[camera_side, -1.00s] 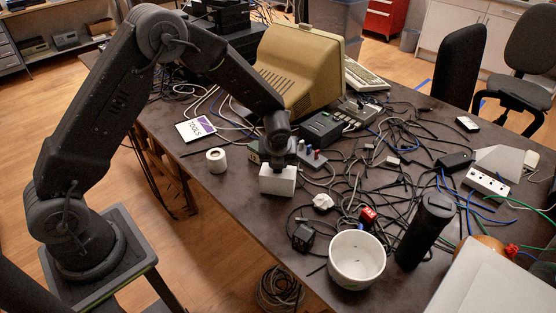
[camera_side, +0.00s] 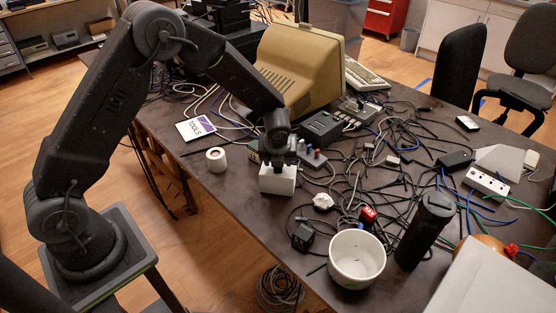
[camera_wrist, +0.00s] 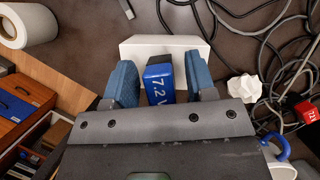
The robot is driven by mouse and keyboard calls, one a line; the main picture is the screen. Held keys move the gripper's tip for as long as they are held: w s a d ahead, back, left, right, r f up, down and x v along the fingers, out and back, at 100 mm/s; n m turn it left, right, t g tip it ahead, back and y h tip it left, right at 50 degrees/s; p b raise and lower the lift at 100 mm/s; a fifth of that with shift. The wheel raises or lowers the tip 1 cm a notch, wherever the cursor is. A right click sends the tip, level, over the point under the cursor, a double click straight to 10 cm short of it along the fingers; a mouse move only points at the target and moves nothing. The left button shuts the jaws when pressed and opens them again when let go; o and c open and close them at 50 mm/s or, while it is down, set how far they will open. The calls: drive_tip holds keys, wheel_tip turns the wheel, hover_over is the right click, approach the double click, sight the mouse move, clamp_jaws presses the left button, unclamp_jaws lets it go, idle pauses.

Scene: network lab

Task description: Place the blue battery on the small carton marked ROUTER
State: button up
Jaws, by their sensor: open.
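The blue battery (camera_wrist: 160,86), marked 7.2 V, shows in the wrist view between the two blue fingers of my gripper (camera_wrist: 159,64). The fingers are open, with a gap on each side of the battery. Its far end meets the top of a small white carton (camera_wrist: 140,47), and it appears to rest there. In the side view the white carton (camera_side: 277,182) stands on the table right under my gripper (camera_side: 280,162). The battery is hard to make out there behind the fingers. I cannot read a ROUTER mark on the carton in either view.
A roll of white tape (camera_side: 216,160) stands left of the carton. A crumpled white lump (camera_side: 323,201), a black adapter (camera_side: 302,237) and a white pot (camera_side: 356,259) lie to the front right. Tangled cables (camera_side: 390,170) cover the right of the table. A beige monitor (camera_side: 300,65) stands behind.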

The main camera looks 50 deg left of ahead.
drive_tip(key=v, duration=1.1)
drive_tip(key=shift+r, duration=0.25)
drive_tip(key=s+r+n+t+h, duration=0.1)
drive_tip(key=s+r+n+h, duration=0.1)
drive_tip(key=s+r+n, duration=1.35)
drive_tip(key=s+n+t+h, duration=0.1)
drive_tip(key=s+n, duration=0.8)
drive_tip(key=n, duration=0.2)
drive_tip(key=shift+s+d+f, duration=0.15)
drive_tip(key=shift+s+f, duration=0.1)
